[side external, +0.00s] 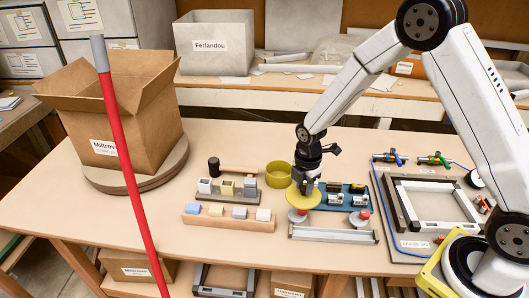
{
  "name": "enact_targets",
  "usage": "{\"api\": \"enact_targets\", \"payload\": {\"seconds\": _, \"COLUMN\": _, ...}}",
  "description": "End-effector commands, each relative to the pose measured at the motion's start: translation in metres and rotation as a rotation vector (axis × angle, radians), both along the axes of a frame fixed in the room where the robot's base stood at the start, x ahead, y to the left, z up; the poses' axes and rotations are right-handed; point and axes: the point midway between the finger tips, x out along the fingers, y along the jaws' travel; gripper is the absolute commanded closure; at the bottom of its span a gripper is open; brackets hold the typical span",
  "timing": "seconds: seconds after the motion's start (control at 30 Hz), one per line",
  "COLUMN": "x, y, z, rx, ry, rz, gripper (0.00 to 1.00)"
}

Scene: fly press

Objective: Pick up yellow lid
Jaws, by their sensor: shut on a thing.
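The yellow lid (291,199) is a flat round disc near the middle of the table, directly below my gripper (304,188). My gripper points down and is shut on the lid. The lid looks about level and overlaps a small red-and-white round piece (297,216) in the picture; I cannot tell whether they touch. The fingertips are small and dark against the lid. An open olive-yellow round tub (279,174) stands just behind and left of the lid.
A blue tray (323,205) with small parts is right of the lid. A metal rail (333,235) lies in front. Block racks (229,218) and a mallet (235,169) are left. A cardboard box (118,125) stands far left, a clamp frame (435,205) right. A red pole (130,180) crosses the foreground.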

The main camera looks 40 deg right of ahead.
Motion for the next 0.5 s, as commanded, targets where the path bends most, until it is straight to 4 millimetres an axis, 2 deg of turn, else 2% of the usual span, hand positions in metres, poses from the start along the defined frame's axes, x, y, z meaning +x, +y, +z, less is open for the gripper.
{"api": "enact_targets", "payload": {"seconds": 0.2, "x": -0.023, "y": 0.000, "z": 0.011, "rx": 0.000, "ry": -0.002, "rz": 0.000, "gripper": 1.00}}
{"api": "enact_targets", "payload": {"seconds": 0.5, "x": -0.036, "y": 0.000, "z": 0.016, "rx": 0.000, "ry": -0.001, "rz": 0.000, "gripper": 1.00}}
